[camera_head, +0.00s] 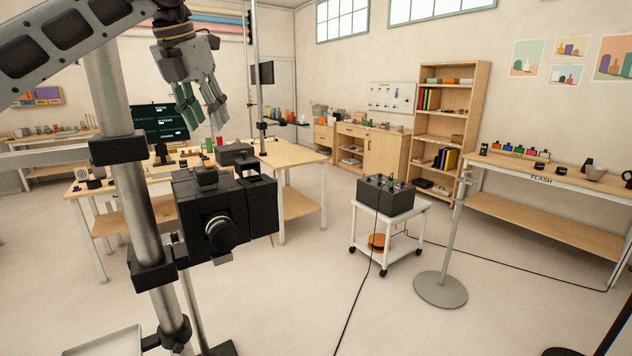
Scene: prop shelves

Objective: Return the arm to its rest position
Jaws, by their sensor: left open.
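My left arm (60,45) comes in from the upper left, raised high. My left gripper (205,112) hangs from it with its fingers pointing down and slightly right. The fingers are apart and I see nothing between them. In the picture it overlaps the far work table area, above and behind the black camera. My right gripper is not in view.
A metal pole (121,190) with a black camera (222,207) stands close on the left. A wooden table (292,153) is behind it. A white cart (398,226) carries a black box (386,196). A bench (550,178) stands right.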

